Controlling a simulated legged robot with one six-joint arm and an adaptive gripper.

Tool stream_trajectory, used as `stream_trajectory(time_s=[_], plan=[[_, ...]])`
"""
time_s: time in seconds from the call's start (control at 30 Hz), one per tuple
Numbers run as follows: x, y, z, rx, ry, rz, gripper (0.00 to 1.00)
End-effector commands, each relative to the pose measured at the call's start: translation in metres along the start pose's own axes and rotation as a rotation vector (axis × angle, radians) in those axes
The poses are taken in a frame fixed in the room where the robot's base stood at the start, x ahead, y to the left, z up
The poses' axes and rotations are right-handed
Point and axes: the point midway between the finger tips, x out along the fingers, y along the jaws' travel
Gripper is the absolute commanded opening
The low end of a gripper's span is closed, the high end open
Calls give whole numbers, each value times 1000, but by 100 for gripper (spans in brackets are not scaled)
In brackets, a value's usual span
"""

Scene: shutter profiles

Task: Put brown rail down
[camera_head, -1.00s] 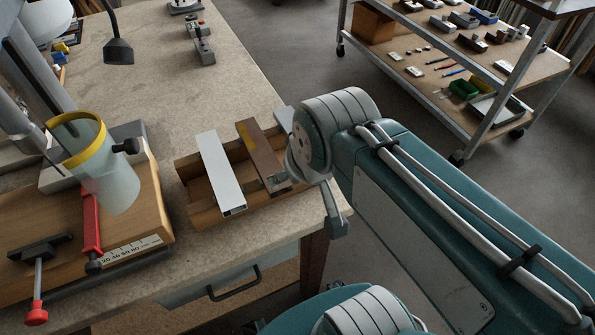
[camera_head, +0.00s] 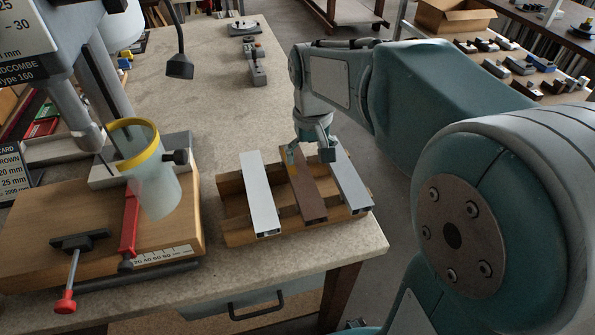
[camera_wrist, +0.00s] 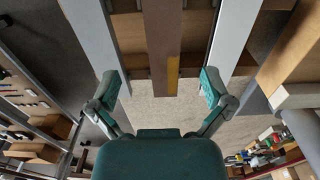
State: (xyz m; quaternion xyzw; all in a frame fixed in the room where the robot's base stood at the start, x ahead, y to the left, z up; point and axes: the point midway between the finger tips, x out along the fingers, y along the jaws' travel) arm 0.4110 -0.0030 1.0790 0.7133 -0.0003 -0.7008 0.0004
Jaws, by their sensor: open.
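The brown rail (camera_head: 308,196) lies in the wooden rack (camera_head: 238,232), between a white rail (camera_head: 259,190) on its left and a grey rail (camera_head: 351,184) on its right. A yellow mark (camera_wrist: 172,72) shows near one end of the brown rail in the wrist view. My gripper (camera_head: 308,152) is at the far end of the rack, close to the brown rail's marked end. In the wrist view my open gripper (camera_wrist: 160,88) has its fingers spread wide on either side of the brown rail (camera_wrist: 161,35), with nothing between the pads touching them.
A wooden board (camera_head: 50,222) with a red clamp (camera_head: 130,225) and a clear yellow-rimmed guard (camera_head: 150,180) stands left of the rack. A lamp (camera_head: 180,66) rises behind. The bench (camera_head: 212,100) is mostly clear beyond the rack. Its front edge is close.

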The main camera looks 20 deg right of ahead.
Motion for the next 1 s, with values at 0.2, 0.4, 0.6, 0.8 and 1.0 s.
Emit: stream_trajectory(time_s=[0.2,0.4,0.6,0.8,1.0], plan=[[17,0,-6,0,-24,0,100],[49,0,-5,0,-23,0,100],[66,-1,-3,0,-22,0,100],[95,-5,4,0,-24,0,100],[112,-5,3,1,-20,0,100]])
